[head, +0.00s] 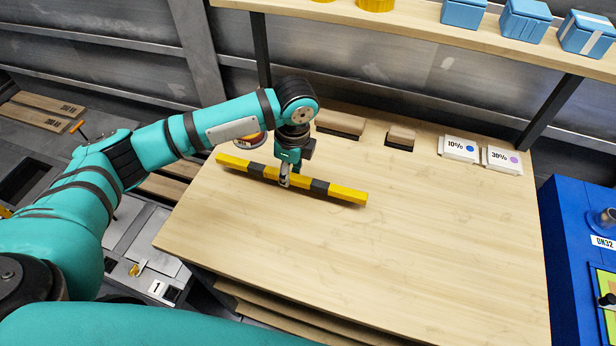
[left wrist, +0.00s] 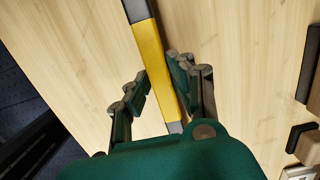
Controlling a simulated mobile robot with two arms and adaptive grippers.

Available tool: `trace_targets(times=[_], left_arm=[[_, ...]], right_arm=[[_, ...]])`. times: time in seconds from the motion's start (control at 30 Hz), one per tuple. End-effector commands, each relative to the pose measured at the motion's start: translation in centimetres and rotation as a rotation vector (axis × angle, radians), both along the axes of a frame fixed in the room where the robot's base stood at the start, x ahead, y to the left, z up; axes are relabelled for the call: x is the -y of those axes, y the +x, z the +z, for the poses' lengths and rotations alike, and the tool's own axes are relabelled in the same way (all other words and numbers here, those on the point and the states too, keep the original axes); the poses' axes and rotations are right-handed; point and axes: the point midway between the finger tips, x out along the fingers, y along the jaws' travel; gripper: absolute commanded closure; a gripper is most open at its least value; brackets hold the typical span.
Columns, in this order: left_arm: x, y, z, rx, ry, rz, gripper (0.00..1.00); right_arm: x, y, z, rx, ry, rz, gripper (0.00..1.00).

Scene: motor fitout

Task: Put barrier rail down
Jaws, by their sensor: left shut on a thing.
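The barrier rail (head: 345,194), a long bar with yellow and black bands, lies level at the left part of the wooden table (head: 400,250). My left gripper (head: 285,178) is above its middle, pointing down, and is shut on it. In the left wrist view the rail (left wrist: 152,60) runs between the two fingers of the left gripper (left wrist: 158,80). I cannot tell whether the rail touches the tabletop or hangs just above it. My right gripper is not in view.
Two brown blocks (head: 341,124) (head: 400,136) and two white cards marked 10% (head: 459,149) and 30% (head: 502,160) stand along the table's back. A round container (head: 247,139) is partly hidden behind my arm. A shelf (head: 420,28) overhangs the back. The table's front and right are clear.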

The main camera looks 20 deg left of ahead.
Motion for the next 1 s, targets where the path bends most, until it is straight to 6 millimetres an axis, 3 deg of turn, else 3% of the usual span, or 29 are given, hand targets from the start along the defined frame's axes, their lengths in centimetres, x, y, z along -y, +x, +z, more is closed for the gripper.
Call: trace_targets(times=[0.1,0.37,0.6,0.97,1.0], left_arm=[[1.8,1.2,0.0,0.001,0.0,0.001,1.0],[3.4,2.3,-0.3,0.003,0.0,0.001,1.0],[3.3,2.2,-3.6,0.001,0.002,0.002,1.0],[3.3,2.2,-4.2,0.001,0.001,0.002,1.0],[3.3,2.2,-4.2,0.001,0.001,0.002,0.73]], right_arm=[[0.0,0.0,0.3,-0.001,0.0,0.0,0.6],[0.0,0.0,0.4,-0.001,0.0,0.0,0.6],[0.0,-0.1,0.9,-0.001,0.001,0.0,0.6],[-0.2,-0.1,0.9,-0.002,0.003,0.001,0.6],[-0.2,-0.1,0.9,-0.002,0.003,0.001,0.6]])
